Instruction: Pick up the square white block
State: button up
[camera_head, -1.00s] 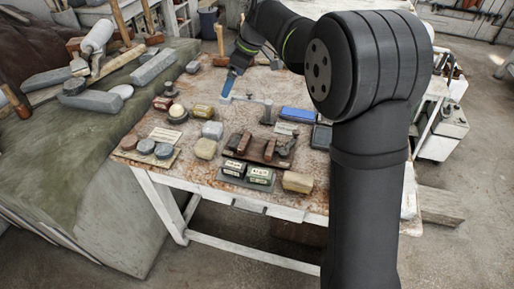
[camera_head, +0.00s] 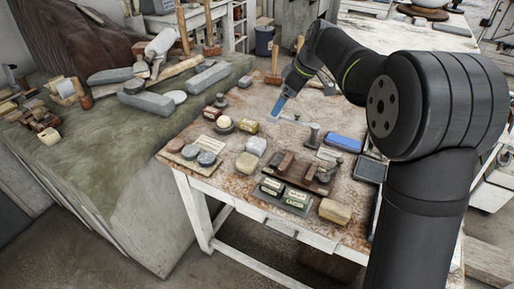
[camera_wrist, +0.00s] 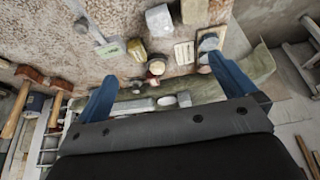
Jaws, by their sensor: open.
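A whitish, roughly square block (camera_head: 256,146) stands on the worktable among small items. In the wrist view a pale block of the same look (camera_wrist: 158,20) shows near the top middle. A yellowish block (camera_head: 246,163) sits just in front of it; it also shows in the wrist view (camera_wrist: 194,11). My gripper (camera_head: 279,106) is above the far part of the table, beyond the white block. In the wrist view my gripper (camera_wrist: 160,66) has its blue fingers wide apart with nothing held between them.
A cloth-covered bench (camera_head: 110,180) adjoins at the left.

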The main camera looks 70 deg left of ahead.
jog(key=shift+c, duration=0.2)
jog(key=c, duration=0.5)
jog(key=n+t+h, duration=0.2)
jog(key=n+t, duration=0.2)
jog(key=n, duration=1.5)
send_near(256, 143)
jog(key=f, duration=0.5)
jog(key=shift+w+d, duration=0.2)
jog(key=shift+d, duration=0.1)
jog(key=shift+w+a+f, duration=0.1)
jog(key=shift+a+f, duration=0.15)
jog(key=shift+f, duration=0.65)
jog(key=shift+w+a+f, duration=0.1)
jog(key=shift+a+f, duration=0.2)
jog(key=shift+f, duration=0.6)
jog(key=shift+a+f, duration=0.25)
jog(key=shift+f, duration=0.65)
